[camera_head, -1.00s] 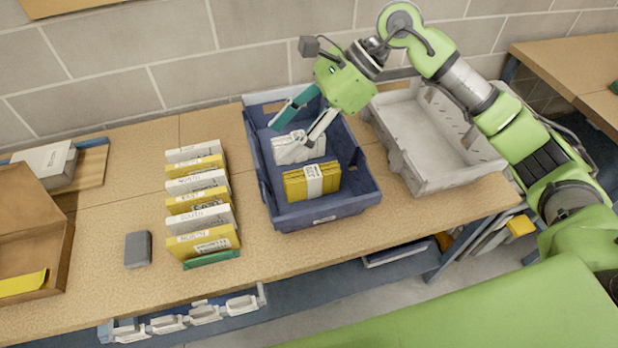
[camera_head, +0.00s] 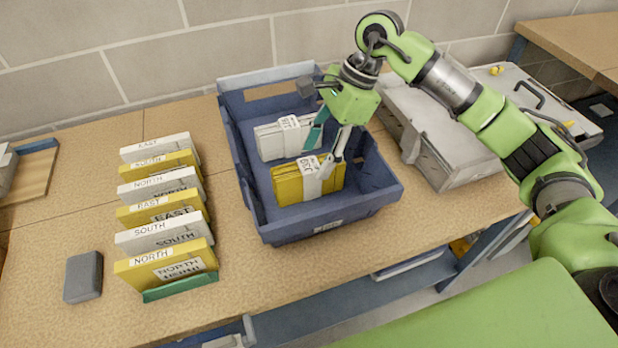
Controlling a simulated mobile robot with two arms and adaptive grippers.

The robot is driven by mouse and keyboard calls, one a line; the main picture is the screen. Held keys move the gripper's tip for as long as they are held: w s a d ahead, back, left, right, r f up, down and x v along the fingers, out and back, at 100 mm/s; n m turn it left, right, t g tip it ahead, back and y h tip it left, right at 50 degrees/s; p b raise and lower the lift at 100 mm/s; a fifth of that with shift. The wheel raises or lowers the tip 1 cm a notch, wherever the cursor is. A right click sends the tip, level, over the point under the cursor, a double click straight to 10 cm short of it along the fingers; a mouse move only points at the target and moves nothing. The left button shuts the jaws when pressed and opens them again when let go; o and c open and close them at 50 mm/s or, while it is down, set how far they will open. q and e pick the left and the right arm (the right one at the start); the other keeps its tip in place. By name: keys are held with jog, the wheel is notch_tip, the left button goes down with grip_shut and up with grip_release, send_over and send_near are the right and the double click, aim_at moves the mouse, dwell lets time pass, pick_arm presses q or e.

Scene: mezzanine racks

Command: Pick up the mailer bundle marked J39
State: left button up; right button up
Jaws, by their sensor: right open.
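A yellow mailer bundle (camera_head: 289,188) with a white band stands in the near part of the blue tote (camera_head: 258,219). Its band has dark characters, too small to read surely. A white bundle (camera_head: 269,143) with a white band stands behind it in the same tote. My right gripper (camera_head: 328,143) is open and points down, with its fingertips at the top of the yellow bundle near its band. One finger is teal inside, the other grey. I cannot tell whether they touch the bundle. My left gripper is not in view.
A rack of upright white and yellow mailers (camera_head: 165,205) stands left of the tote, with a grey block (camera_head: 83,277) beside it. A grey crate (camera_head: 452,165) is close on the right. The tote walls surround the bundles.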

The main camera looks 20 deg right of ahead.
aim_at(312, 164)
jog(key=x, duration=0.4)
jog(key=shift+w, duration=0.1)
jog(key=shift+a+f+p, duration=0.25)
jog(key=shift+f+p, duration=0.15)
jog(key=p+x, duration=0.1)
jog(key=x, duration=0.2)
jog(key=shift+a+f, duration=0.2)
jog(key=shift+f, duration=0.1)
jog(key=shift+a+f, duration=0.1)
jog(key=shift+f, duration=0.3)
jog(key=shift+c, duration=0.4)
jog(key=c, duration=1.1)
